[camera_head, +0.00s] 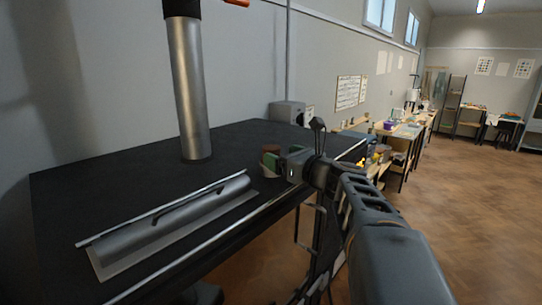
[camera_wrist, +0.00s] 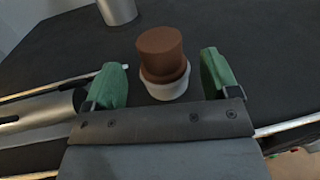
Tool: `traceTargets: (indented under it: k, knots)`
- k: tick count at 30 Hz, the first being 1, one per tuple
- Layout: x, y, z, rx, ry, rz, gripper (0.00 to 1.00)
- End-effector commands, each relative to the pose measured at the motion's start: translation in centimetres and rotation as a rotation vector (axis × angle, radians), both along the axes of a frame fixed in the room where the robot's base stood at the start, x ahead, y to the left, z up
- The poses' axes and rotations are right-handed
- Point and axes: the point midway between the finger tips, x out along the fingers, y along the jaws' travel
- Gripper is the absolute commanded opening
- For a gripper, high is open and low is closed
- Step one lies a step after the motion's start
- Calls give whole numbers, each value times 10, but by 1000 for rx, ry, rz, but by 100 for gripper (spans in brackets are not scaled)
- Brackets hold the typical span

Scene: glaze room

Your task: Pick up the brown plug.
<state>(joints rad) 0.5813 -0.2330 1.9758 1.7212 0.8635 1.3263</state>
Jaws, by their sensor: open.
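The brown plug (camera_wrist: 160,50) stands upright in a white cup-like holder (camera_wrist: 166,88) on the dark table, in the middle of the wrist view. In the head view the plug (camera_head: 271,149) is small, near the table's right front part, and partly hidden by my gripper. My gripper (camera_wrist: 162,78) is open, with one green finger on each side of the holder and plug. Both fingers look clear of the plug, with a gap on each side. In the head view my gripper (camera_head: 284,160) reaches in from the right, close beside the plug.
A tall metal cylinder (camera_head: 188,90) stands on the dark table (camera_head: 120,165) behind and left. A grey tube-shaped fixture with a rod (camera_head: 175,218) lies along the front left. A grey box (camera_head: 289,112) is at the back right. The table between cylinder and plug is clear.

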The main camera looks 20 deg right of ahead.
Motion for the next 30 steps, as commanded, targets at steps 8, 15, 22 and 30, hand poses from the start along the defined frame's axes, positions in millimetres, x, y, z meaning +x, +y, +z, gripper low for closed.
traceTargets:
  k: [8, 15, 22, 30]
  knots:
    - [35, 10, -1, 1, 3, 5, 81]
    - [48, 14, -2, 0, 1, 2, 81]
    - [48, 14, -3, -1, 1, 2, 77]
    - [48, 14, -3, -1, 1, 2, 51]
